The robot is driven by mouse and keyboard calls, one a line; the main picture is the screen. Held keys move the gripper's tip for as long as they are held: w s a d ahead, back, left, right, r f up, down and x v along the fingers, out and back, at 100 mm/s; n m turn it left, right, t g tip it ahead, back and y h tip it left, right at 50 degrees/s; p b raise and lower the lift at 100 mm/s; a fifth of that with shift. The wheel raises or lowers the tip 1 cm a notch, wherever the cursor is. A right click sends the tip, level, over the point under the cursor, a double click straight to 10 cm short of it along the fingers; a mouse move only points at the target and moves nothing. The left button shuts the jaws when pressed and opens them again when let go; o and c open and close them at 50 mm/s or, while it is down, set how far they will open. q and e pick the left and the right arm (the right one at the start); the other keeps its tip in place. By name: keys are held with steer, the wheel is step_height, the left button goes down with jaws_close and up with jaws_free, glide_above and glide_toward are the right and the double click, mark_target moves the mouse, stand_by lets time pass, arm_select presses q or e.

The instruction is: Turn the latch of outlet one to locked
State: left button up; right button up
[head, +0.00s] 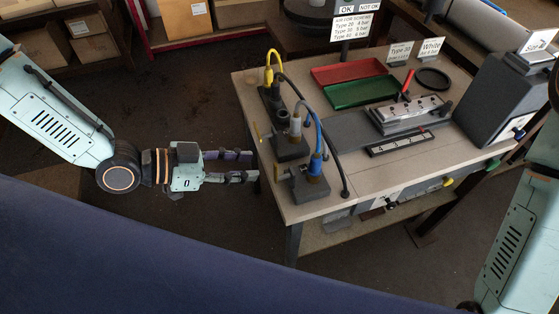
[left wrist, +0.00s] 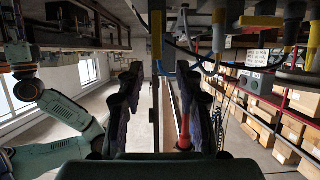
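Three dark outlet blocks stand in a row along the table's left edge in the head view: the far one (head: 271,97) with a yellow hose, the middle one (head: 289,148) with a grey connector, and the near one (head: 304,187) with a blue connector (head: 316,165). I cannot read which is outlet one.
The table (head: 340,197) carries a red tray (head: 346,72), a green tray (head: 362,92), a grey fixture (head: 410,115) and a dark machine (head: 490,95). Hoses arch over the outlets. My right arm shows at the right edge. The floor left of the table is clear.

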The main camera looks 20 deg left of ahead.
mark_target(276, 165)
arm_select(q)
steer(key=shift+w+d+f+b, duration=0.15)
steer(key=shift+d+b, duration=0.25)
steer(key=shift+d, duration=0.2)
steer(key=shift+s+d+f+b, duration=0.1)
steer(key=shift+d+f+b, duration=0.05)
steer(key=shift+d+b, duration=0.35)
steer(key=shift+w+d+f, duration=0.15)
steer(key=shift+w+f, duration=0.05)
steer(key=shift+w, duration=0.1)
steer(key=b+x, duration=0.1)
steer(key=x, duration=0.3)
steer(key=shift+d+b, duration=0.1)
steer(key=shift+b, duration=0.2)
steer(key=shift+w+d+f, duration=0.15)
steer(key=shift+w+f, duration=0.05)
steer(key=shift+w, duration=0.35)
steer(key=shift+s+d+r, duration=0.1)
steer(key=shift+s, duration=0.05)
